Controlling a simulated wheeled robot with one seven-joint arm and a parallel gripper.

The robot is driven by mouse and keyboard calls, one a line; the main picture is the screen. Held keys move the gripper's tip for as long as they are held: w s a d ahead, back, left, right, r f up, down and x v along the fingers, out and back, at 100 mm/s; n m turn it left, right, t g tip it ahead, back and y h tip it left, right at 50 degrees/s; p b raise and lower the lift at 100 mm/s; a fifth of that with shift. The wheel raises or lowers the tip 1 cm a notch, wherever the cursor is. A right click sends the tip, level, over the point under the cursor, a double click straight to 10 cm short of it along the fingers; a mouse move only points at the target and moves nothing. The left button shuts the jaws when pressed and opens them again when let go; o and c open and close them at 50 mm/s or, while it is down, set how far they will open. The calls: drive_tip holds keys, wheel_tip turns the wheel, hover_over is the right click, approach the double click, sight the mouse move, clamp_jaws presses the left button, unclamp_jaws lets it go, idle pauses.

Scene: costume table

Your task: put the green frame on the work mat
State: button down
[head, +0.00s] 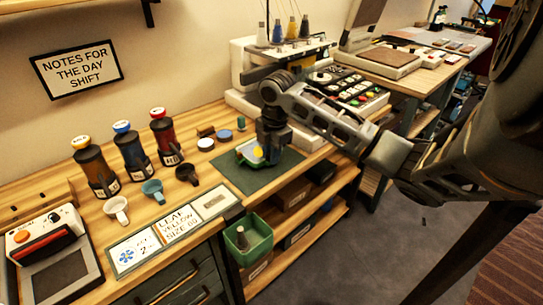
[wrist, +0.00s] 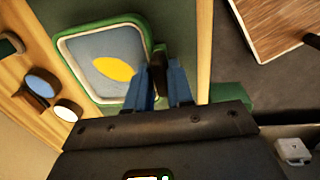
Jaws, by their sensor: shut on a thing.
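The green frame (head: 241,157) has a rounded green rim around a pale panel with a yellow leaf shape. In the head view it is over the dark green work mat (head: 232,178), within the mat's outline; I cannot tell whether it touches. My gripper (head: 271,152) points down at its right side and partly hides it. In the wrist view the frame (wrist: 62,62) shows nearly whole, and my blue-fingered gripper (wrist: 159,85) is shut on a dark piece at its right edge. The mat also shows in the wrist view (wrist: 232,94).
Several cups (head: 152,190) and bottles (head: 130,150) stand left of the mat, with label cards (head: 165,240) in front. Round lids (head: 206,144) lie behind it. A sewing machine (head: 250,60) stands behind. A green bin (head: 256,238) hangs below the table's front edge.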

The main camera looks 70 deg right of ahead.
drive_tip(key=shift+f, duration=0.8)
drive_tip(key=c, duration=1)
unclamp_jaws()
drive_tip(key=shift+f, duration=0.1)
wheel_tip(320, 180, up, 12)
drive_tip(key=s, duration=0.1)
drive_tip(key=shift+a+b, duration=0.3)
drive_tip(key=shift+b, duration=0.05)
